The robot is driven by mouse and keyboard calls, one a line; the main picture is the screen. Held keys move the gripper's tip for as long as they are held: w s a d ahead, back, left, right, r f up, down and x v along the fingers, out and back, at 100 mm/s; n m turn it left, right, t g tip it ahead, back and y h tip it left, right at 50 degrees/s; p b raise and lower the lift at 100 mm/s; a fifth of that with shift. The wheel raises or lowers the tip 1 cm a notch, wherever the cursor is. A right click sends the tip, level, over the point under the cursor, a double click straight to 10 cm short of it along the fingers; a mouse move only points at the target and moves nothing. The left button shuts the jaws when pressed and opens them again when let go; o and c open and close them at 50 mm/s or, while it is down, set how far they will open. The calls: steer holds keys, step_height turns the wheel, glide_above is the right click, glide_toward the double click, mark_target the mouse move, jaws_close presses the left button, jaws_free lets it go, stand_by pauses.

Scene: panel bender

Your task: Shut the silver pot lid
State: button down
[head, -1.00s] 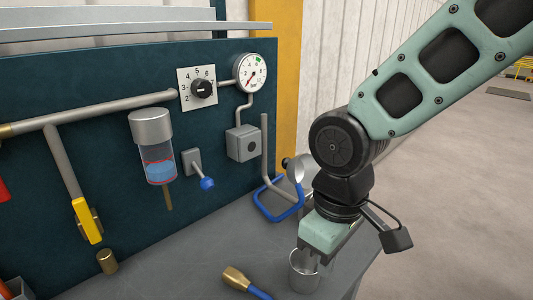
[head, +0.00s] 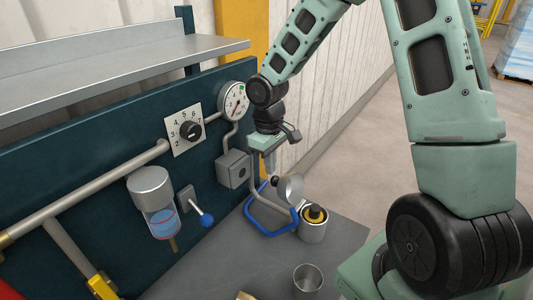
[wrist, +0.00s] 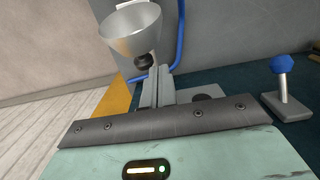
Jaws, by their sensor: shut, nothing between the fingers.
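The silver pot (head: 312,232) stands on the grey bench with its mouth uncovered and something yellow and dark inside. Its silver lid (head: 291,188) stands tipped up on edge at the pot's back left, with a black knob on its far side. In the wrist view the lid (wrist: 133,35) shows as a pale disc, with its black knob (wrist: 143,62) at the lower edge. My gripper (head: 270,168) is shut and empty, just behind the lid and above the knob. In the wrist view its fingertips (wrist: 155,72) are right beside the knob; I cannot tell whether they touch.
A blue bent bar (head: 268,231) lies left of the pot. An open silver cup (head: 307,279) stands nearer the front. The teal panel behind carries a gauge (head: 233,101), a dial (head: 190,131) and a blue-knobbed lever (head: 206,220). The bench between lever and cup is clear.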

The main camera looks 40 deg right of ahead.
mark_target(285, 188)
steer(key=shift+s+f+p, duration=0.15)
steer(key=shift+f+p, duration=0.2)
steer(key=shift+f, duration=2.45)
